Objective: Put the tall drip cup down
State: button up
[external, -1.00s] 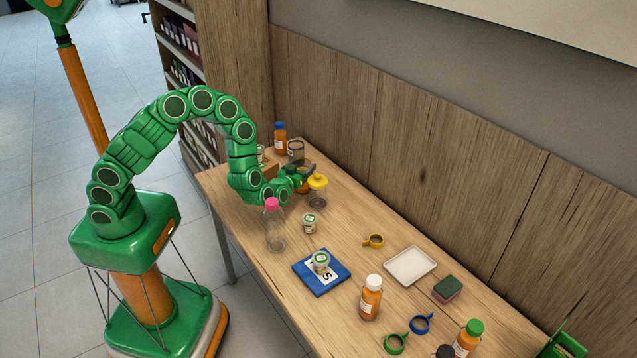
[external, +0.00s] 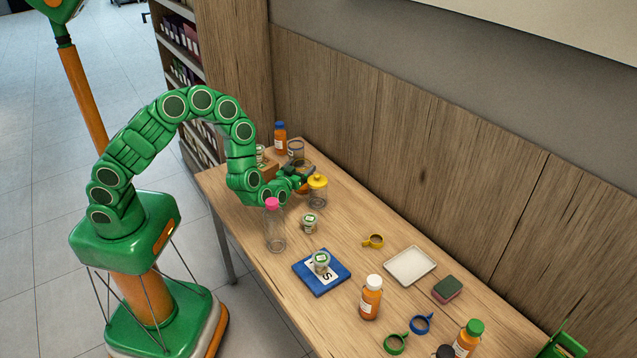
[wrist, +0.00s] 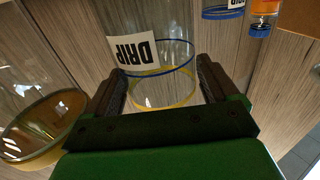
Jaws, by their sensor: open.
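The tall drip cup (wrist: 140,50) is a clear cylinder with a white DRIP label. Blue and yellow rings show around it in the wrist view. My gripper (wrist: 163,85) is open, with one dark finger on each side of the cup. I cannot tell whether the fingers touch it. In the external view my gripper (external: 302,178) is low over the table's far end, beside the yellow-lidded jar, and mostly hides the cup. What lies under the cup is hard to see.
The yellow-lidded jar (external: 317,193) stands close right of my gripper. A clear blue-rimmed cup (external: 296,151) and a blue-capped bottle (external: 280,138) stand behind. A pink-capped bottle (external: 275,230) is in front. The wooden wall panel (external: 400,140) runs along the table's back.

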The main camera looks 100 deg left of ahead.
notch_tip(320, 180, up, 7)
jog(key=d, duration=0.2)
jog(key=shift+s, duration=0.35)
dwell(0.5)
